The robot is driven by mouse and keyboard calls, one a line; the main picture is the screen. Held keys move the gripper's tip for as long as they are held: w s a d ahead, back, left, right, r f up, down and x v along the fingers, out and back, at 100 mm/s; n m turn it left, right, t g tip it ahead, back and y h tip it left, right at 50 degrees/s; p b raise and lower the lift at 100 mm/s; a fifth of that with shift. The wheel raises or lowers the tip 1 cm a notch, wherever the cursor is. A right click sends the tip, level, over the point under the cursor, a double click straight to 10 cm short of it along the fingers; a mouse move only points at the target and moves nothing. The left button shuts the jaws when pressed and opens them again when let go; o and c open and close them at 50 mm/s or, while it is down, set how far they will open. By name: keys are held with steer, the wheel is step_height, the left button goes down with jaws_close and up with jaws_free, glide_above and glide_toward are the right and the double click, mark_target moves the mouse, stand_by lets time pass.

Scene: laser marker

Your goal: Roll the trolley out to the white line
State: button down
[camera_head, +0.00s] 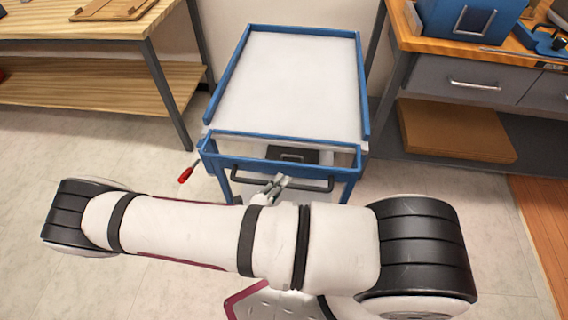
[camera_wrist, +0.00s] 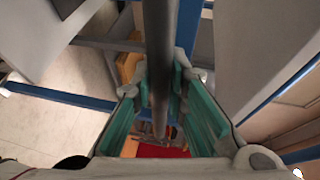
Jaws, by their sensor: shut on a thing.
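The trolley has a blue frame (camera_head: 229,72) and a white top (camera_head: 292,85). It stands ahead of me between two benches. Its dark push handle (camera_head: 260,180) runs across the near side, below the top. My gripper (camera_head: 277,184) is at the middle of this handle. In the wrist view the handle (camera_wrist: 160,50) passes as a dark bar between the green pads of my gripper (camera_wrist: 162,100), which are shut on it. My arm hides the floor in front of the trolley. No white line is seen in either view.
A wooden bench (camera_head: 80,30) with a lower shelf stands at left. A drawer bench (camera_head: 470,85) stands close at right, with a cardboard box (camera_head: 455,130) beneath. A red-handled tool (camera_head: 187,173) shows left of the trolley. Bare floor (camera_head: 100,140) lies at near left.

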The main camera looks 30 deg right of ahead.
steer(key=shift+s+a, duration=0.8)
steer(key=shift+s, duration=0.35)
steer(key=shift+s+a, duration=0.8)
steer(key=shift+s, duration=0.3)
steer(key=c, duration=1.6)
jaws_free()
steer(key=shift+o, duration=0.2)
steer(key=v, duration=1.2)
steer(key=shift+r, duration=0.1)
